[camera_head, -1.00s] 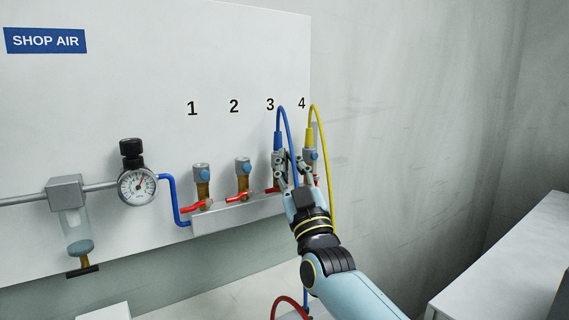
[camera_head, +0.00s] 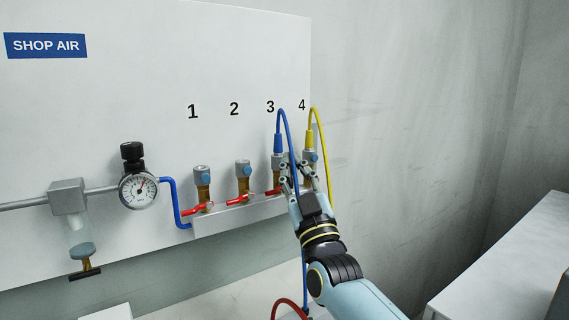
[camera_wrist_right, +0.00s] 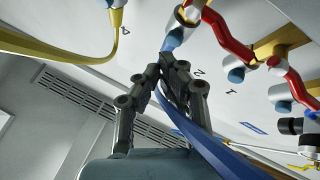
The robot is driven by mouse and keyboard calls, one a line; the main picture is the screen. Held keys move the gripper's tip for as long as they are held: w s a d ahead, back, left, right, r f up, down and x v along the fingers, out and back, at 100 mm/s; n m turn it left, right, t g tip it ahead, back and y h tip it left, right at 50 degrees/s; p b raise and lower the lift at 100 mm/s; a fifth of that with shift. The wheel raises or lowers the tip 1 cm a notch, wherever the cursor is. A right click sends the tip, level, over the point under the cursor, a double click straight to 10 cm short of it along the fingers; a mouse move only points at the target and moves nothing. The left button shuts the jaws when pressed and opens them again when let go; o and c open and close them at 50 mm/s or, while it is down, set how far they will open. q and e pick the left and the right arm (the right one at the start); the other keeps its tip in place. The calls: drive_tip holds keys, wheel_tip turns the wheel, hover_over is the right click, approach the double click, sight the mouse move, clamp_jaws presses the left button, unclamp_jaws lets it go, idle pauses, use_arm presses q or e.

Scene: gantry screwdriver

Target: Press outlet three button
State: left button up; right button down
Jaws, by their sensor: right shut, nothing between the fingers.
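Outlet three (camera_head: 277,174) is on the white panel, below the number 3, with a blue hose (camera_head: 288,128) plugged into its top. Its blue button is hidden behind my right gripper in the head view. In the right wrist view a blue piece (camera_wrist_right: 172,39), seemingly that button, shows just beyond the fingertips; I cannot tell whether they touch it. My right gripper (camera_head: 297,168) is in front of outlets three and four, fingertips pointing up at the panel. Its fingers (camera_wrist_right: 168,62) are shut with nothing between them. My left gripper is out of view.
Outlet four (camera_head: 310,158) with a yellow hose (camera_head: 325,135) stands close right of the gripper. Outlets one (camera_head: 203,185) and two (camera_head: 243,178), with red levers, stand to the left. The blue hose runs beside the fingers. A pressure gauge (camera_head: 139,189) is further left.

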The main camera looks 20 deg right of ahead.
drive_tip(key=s+p, duration=0.2)
drive_tip(key=s, duration=0.1)
drive_tip(key=s+p, duration=0.1)
drive_tip(key=s, duration=0.1)
drive_tip(key=shift+d, duration=0.35)
drive_tip(key=shift+f, duration=0.1)
idle(0.6)
